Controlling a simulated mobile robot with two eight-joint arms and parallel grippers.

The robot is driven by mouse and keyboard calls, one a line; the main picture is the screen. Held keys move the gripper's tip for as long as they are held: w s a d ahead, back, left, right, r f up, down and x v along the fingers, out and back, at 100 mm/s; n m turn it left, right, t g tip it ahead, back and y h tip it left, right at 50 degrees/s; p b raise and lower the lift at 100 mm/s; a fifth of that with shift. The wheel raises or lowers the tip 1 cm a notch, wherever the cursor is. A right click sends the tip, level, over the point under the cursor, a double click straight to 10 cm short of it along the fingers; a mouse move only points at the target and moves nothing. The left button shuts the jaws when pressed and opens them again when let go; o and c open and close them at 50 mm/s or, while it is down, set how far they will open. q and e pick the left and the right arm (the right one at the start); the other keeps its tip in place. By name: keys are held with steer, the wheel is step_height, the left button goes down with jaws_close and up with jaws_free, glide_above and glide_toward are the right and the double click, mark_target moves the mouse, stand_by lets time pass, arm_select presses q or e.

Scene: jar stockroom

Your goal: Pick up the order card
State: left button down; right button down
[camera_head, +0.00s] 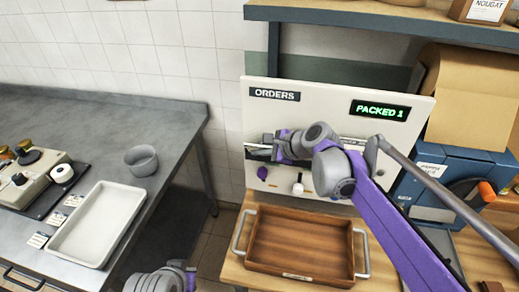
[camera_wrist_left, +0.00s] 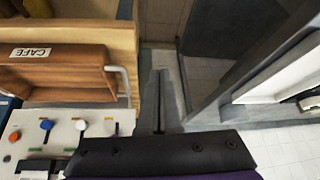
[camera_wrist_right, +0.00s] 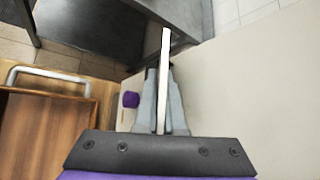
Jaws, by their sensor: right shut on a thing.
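The order card (camera_wrist_right: 165,60) shows in the right wrist view as a thin white edge, standing upright between the fingertips. My right gripper (camera_head: 262,149) is shut on it in front of the white orders board (camera_head: 312,108), at the board's left side. Most of the card's face is hidden from view. In the right wrist view my right gripper (camera_wrist_right: 163,98) has the board close on its right. My left gripper (camera_wrist_left: 160,98) is shut and empty in the left wrist view. In the head view the left wrist is at the bottom edge.
A wooden tray (camera_head: 248,268) with metal handles sits on the wooden counter below the board. Coloured knobs stick out from the board's lower part. A blue machine (camera_head: 447,165) stands at the right. The steel table at the left holds a white tray (camera_head: 62,246) and a grey bowl (camera_head: 141,160).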

arm_select(q)
steer(key=shift+s+f, duration=0.5)
steer(key=shift+s, duration=0.05)
